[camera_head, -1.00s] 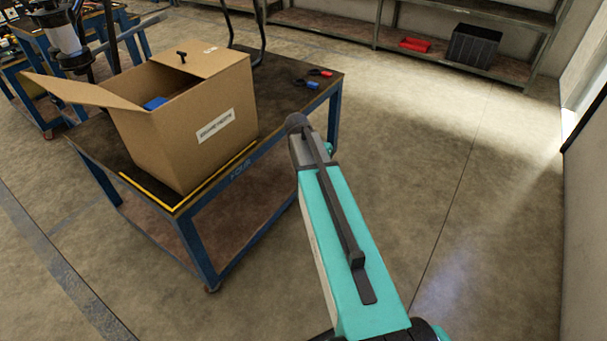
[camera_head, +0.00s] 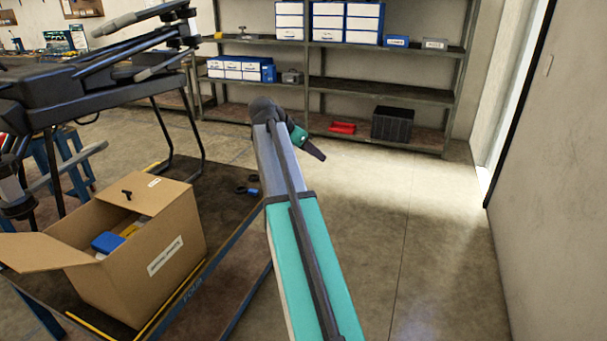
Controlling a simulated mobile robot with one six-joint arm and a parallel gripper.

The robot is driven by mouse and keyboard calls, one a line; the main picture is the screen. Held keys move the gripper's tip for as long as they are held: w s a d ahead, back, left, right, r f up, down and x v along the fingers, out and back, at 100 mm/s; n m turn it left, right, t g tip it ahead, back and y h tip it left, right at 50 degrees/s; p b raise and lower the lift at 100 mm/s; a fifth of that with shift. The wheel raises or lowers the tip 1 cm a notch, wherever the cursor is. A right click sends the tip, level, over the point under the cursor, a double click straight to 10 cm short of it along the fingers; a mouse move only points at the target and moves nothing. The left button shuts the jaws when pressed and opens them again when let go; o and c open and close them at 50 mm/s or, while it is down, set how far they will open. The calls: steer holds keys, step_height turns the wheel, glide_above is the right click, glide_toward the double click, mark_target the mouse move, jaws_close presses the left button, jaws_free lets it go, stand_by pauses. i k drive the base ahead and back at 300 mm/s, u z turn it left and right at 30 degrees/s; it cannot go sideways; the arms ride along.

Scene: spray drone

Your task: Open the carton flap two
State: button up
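The open-topped brown carton (camera_head: 165,262) stands on the work table at lower left, with a white label on its near side. One flap (camera_head: 40,253) is folded outward to the left. Another flap (camera_head: 150,188), at the back, carries a small black T-shaped knob and a white sticker; it lies roughly level over part of the opening. A blue item (camera_head: 108,242) and yellow pieces show inside. My gripper (camera_head: 315,152) appears as a dark tip beyond the teal wrist, right of the carton and apart from it. Its fingers cannot be made out.
The table (camera_head: 222,240) has a yellow edge strip and a blue-handled tool (camera_head: 246,190). A large black drone (camera_head: 95,85) is at upper left. Shelves (camera_head: 385,92) hold boxes, a red tray (camera_head: 342,128) and a black crate (camera_head: 392,124). Floor at right is clear.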

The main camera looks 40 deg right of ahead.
mark_target(148, 195)
steer(key=z, duration=0.15)
steer(key=k, duration=0.45)
steer(key=u, duration=1.2)
steer(key=i, duration=1)
steer(key=u, duration=0.05)
